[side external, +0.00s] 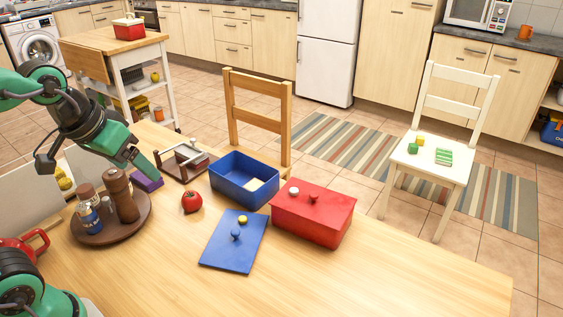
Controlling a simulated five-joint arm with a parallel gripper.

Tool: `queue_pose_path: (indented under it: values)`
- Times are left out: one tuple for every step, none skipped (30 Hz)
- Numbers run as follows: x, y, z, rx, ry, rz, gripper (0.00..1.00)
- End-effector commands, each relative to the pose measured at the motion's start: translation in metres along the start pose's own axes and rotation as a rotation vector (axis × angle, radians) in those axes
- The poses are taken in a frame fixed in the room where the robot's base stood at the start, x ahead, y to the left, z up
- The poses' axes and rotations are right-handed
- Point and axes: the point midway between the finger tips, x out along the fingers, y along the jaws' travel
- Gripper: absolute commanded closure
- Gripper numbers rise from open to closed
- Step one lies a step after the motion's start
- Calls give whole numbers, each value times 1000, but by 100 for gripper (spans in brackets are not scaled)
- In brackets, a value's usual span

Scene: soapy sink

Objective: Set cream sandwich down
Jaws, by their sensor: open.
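My gripper (150,174) is open at the left, well apart from the box. It is right over or beside a purple block (147,181) on the table. The arm partly hides that block, and I cannot tell whether the fingers touch it. I see nothing cream-coloured in the gripper.
A round brown tray (106,230) with mills and shakers stands close below my gripper. A tomato (191,202), a small wooden rack (183,165), a blue lid (220,255) with a yellow piece and a closed red box (312,220) are nearby. The front right table is clear.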

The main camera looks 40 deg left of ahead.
Motion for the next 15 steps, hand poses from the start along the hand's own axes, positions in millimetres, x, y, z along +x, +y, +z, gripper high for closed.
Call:
queue_pose_path:
  values:
    - [-1, -2, 9, 33, 14, 1, 26]
    - [0, -2, 13, 51, 19, 1, 26]
    - [0, -3, 18, 74, 27, 2, 26]
    - [0, -4, 22, 89, 31, 2, 26]
    - [0, -4, 24, 101, 36, 2, 26]
    - [1, -5, 27, 115, 39, 2, 26]
    - [1, -5, 29, 124, 42, 2, 26]
    - [1, -5, 30, 130, 44, 2, 26]
    - [2, -6, 32, 137, 45, 2, 26]
    - [2, -6, 32, 140, 46, 2, 26]
    - [2, -6, 33, 142, 46, 1, 26]
    - [2, -6, 33, 144, 46, 1, 26]
    - [2, -6, 33, 144, 46, 1, 26]
    - [2, -6, 33, 144, 46, 1, 26]
    - [2, -6, 33, 143, 45, 1, 26]
